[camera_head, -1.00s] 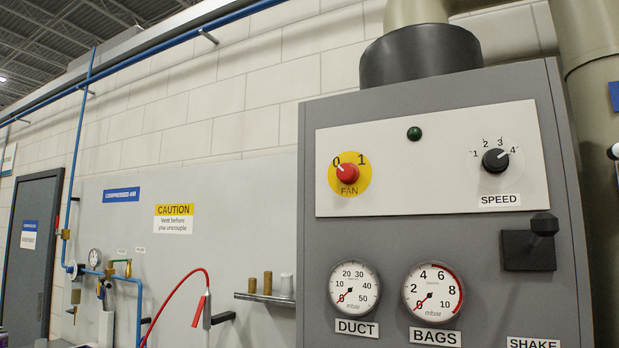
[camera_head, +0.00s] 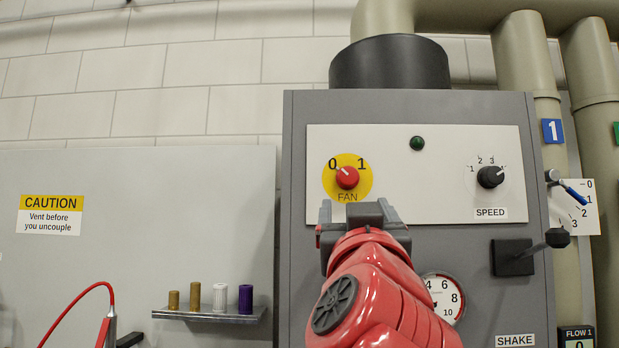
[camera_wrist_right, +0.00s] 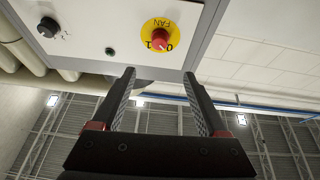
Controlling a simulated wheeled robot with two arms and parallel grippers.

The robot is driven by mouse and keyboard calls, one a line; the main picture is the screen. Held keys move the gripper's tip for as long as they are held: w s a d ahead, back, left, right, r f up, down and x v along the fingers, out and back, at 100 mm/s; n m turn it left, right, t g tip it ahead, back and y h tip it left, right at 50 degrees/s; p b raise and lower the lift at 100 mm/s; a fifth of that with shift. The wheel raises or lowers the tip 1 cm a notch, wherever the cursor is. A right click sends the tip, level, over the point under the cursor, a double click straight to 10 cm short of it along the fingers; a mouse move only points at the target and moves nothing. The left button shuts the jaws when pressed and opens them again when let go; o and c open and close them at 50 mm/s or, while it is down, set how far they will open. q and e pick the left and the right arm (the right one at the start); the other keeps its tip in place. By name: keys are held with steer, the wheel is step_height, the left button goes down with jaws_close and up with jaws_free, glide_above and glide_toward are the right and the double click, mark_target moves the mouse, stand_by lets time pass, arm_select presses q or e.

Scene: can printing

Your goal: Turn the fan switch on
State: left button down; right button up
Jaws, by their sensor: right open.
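The fan switch (camera_head: 347,177) is a red round knob on a yellow disc marked 0 and 1, on the white panel of the grey cabinet. Its light mark points up-left, toward the 0. The knob also shows in the right wrist view (camera_wrist_right: 160,38), upside down, beyond and between the fingertips. My right gripper (camera_head: 355,213) is open and empty just below the disc in the head view, its red arm rising from the bottom. Its two spread fingers show in the right wrist view (camera_wrist_right: 159,73); I see no contact with the knob. My left gripper is in neither view.
A dark green lamp (camera_head: 417,143) and the black speed knob (camera_head: 490,177) are on the same panel. A black lever (camera_head: 557,238) juts out lower right. The bags gauge (camera_head: 444,296) is partly behind my arm. A shelf (camera_head: 210,314) with several small cylinders is at left.

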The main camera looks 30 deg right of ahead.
steer(key=p, duration=1.5)
glide_toward(349, 177)
steer(key=shift+y, duration=0.3)
steer(key=x, duration=0.7)
steer(key=shift+d+r, duration=0.15)
steer(key=shift+r, duration=0.2)
steer(key=shift+w+d+r+p, duration=0.1)
steer(key=shift+w+d+p, duration=0.15)
steer(key=shift+w, duration=0.2)
